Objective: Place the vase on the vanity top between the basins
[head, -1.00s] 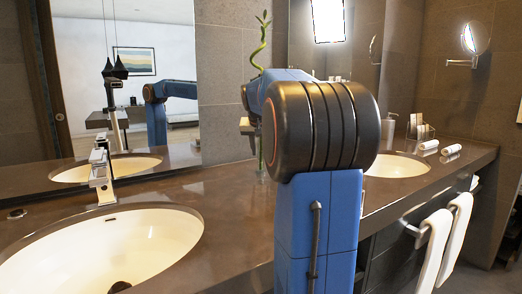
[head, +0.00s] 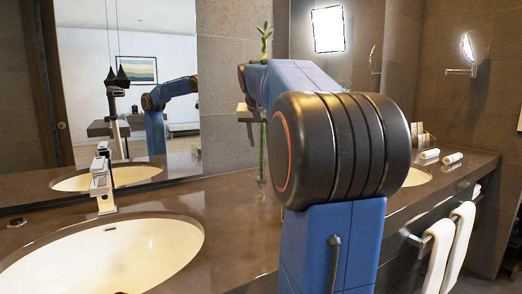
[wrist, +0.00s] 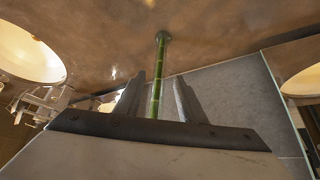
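The vase (head: 262,165) shows as a slim upright piece with a green stem, standing on the vanity top between the two basins. Its leafy top (head: 265,38) rises above my arm, and my arm hides its middle. In the wrist view the green stem (wrist: 156,92) runs between the fingers to a small dark base (wrist: 162,38) at the counter. My gripper (wrist: 160,82) is around the stem, with a visible gap on each side, and looks open. In the head view my gripper (head: 248,114) is partly hidden, above the vase's lower part.
The near basin (head: 110,255) with its faucet (head: 102,182) is at the left, and the far basin (head: 416,177) is partly behind my arm. A mirror (head: 235,70) stands behind the counter. Rolled towels (head: 430,154) lie at the right, and hanging towels (head: 456,245) are below.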

